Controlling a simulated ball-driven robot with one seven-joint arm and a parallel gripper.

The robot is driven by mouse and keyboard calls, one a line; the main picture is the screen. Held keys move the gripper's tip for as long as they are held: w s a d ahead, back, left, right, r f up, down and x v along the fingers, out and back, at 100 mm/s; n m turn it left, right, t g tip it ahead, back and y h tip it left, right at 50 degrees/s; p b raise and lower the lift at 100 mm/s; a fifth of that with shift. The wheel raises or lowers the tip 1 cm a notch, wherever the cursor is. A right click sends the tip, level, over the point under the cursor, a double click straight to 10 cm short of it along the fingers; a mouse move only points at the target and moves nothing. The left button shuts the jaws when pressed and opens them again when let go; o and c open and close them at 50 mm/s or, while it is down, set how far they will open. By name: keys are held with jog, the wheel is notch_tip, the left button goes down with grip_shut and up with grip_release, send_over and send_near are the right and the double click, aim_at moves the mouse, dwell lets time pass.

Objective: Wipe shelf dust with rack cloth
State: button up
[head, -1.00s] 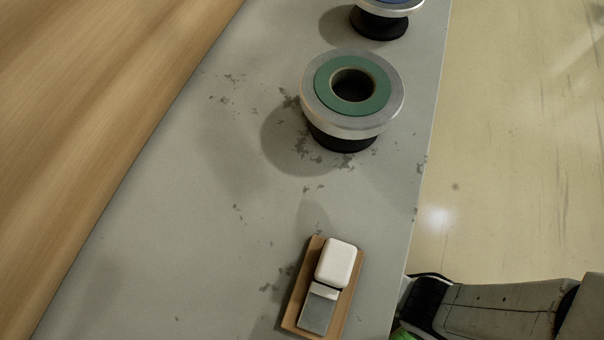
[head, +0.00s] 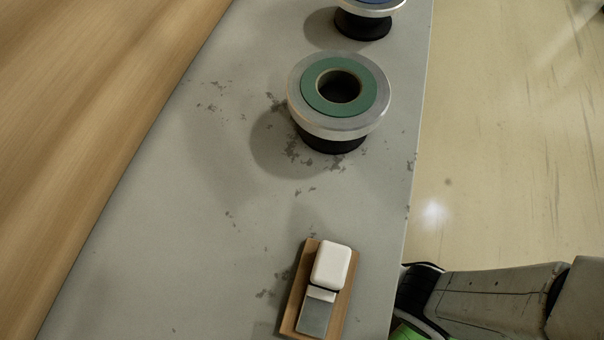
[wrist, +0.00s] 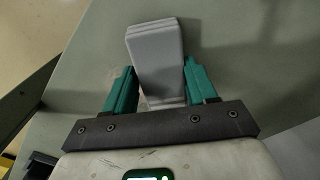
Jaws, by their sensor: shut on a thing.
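A grey shelf (head: 180,200) runs away from me in the head view. Dark flecks of dust lie on it, with a patch (head: 210,108) at the left of the green-ringed spool and more around the spool's foot and by the wooden board. In the wrist view my gripper (wrist: 162,82) has green fingers on both sides of a grey folded cloth (wrist: 156,48) and is shut on it. The shelf surface is beyond the cloth; I cannot tell whether they touch. The head view does not show my gripper or the cloth.
A spool with a green ring (head: 340,95) stands on the shelf, with a blue-topped one (head: 365,22) farther back. A wooden board (head: 293,305) near the front carries a white block (head: 332,265) and a metal plate (head: 318,312). The left middle of the shelf is clear.

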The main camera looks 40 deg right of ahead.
jog(key=shift+w, duration=0.1)
jog(key=shift+w+d, duration=0.65)
jog(key=shift+d, duration=0.3)
jog(key=shift+w+d, duration=0.6)
jog(key=shift+d, duration=0.3)
jog(key=shift+w+d+b, duration=0.4)
jog(key=shift+w+d, duration=0.3)
jog(key=shift+d, duration=0.25)
jog(key=shift+w+d+b, duration=0.35)
jog(key=shift+w+d, duration=0.3)
jog(key=shift+d, duration=0.3)
jog(key=shift+w, duration=0.1)
jog(key=shift+w+d+b, duration=0.45)
jog(key=shift+w+d, duration=0.2)
jog(key=shift+d, duration=0.3)
jog(key=shift+w+d+b, duration=0.4)
jog(key=shift+w+d, duration=0.25)
jog(key=shift+d, duration=0.3)
jog(key=shift+a, duration=0.1)
jog(key=shift+s+a+p, duration=0.65)
jog(key=shift+s+a, duration=0.05)
jog(key=shift+a, duration=0.25)
jog(key=shift+s+a+p, duration=0.65)
jog(key=shift+s+a, duration=0.05)
jog(key=shift+a, duration=0.2)
